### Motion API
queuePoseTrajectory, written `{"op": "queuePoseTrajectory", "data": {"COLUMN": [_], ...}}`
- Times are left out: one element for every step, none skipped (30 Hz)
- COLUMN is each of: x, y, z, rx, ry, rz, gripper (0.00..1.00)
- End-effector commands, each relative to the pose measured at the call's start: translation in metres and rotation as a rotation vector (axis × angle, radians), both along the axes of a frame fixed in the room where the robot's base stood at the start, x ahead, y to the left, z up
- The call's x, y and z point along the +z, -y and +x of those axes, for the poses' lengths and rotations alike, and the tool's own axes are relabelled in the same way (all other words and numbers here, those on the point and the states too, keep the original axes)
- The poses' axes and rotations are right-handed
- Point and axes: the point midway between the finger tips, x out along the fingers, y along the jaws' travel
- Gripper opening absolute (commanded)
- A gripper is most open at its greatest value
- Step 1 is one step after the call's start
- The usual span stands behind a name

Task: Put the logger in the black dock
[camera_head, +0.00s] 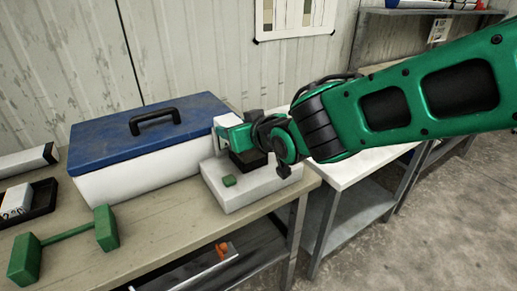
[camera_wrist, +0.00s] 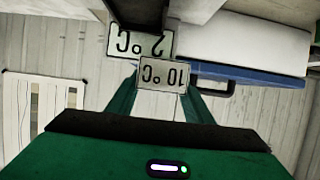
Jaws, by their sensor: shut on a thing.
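My gripper (camera_head: 238,140) reaches in from the right and is shut on a small white thing, seemingly the logger (camera_head: 228,120). In the wrist view, which is upside down, a white face reading "10 °C" (camera_wrist: 163,76) sits between the green fingers of my gripper (camera_wrist: 160,88). The black dock (camera_head: 250,161) stands on a pale block, just below my gripper; a dark part of it seems to show at the wrist view's top (camera_wrist: 140,10). A second plate reading "2 °C" (camera_wrist: 138,43) shows behind the first. Whether the logger touches the dock is hidden.
A white box with a blue lid (camera_head: 150,123) and black handle stands close left of my gripper. The pale block (camera_head: 228,199) has a small green piece on it. A green dumbbell-shaped thing (camera_head: 65,236) and a black tray (camera_head: 40,198) with a white thing lie at left.

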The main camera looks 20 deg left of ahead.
Motion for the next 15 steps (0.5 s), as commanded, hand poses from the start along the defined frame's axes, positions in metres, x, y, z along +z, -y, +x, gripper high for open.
{"op": "queuePoseTrajectory", "data": {"x": [-0.006, -0.01, -0.015, -0.018, -0.02, -0.024, -0.026, -0.028, -0.029, -0.03, -0.031, -0.032, -0.034, -0.037, -0.042], "y": [0.008, 0.013, 0.018, 0.021, 0.025, 0.029, 0.032, 0.034, 0.036, 0.038, 0.039, 0.039, 0.039, 0.039, 0.039], "z": [0.005, 0.008, 0.012, 0.013, 0.016, 0.019, 0.02, 0.021, 0.023, 0.024, 0.024, 0.024, 0.025, 0.024, 0.024], "rx": [-0.003, -0.001, 0.0, 0.001, 0.002, 0.004, 0.004, 0.005, 0.006, 0.006, 0.006, 0.007, 0.008, 0.008, 0.009], "ry": [-0.001, -0.002, -0.002, -0.003, -0.001, -0.002, -0.002, -0.001, -0.002, -0.001, 0.0, -0.001, -0.001, -0.002, -0.002], "rz": [0.0, -0.001, -0.001, 0.0, 0.0, 0.0, 0.0, 0.0, 0.0, 0.001, 0.002, 0.002, 0.002, 0.001, 0.0], "gripper": [0.22, 0.22, 0.22, 0.22, 0.22, 0.22, 0.22, 0.22, 0.22, 0.22, 0.22, 0.22, 0.22, 0.22, 0.22]}}
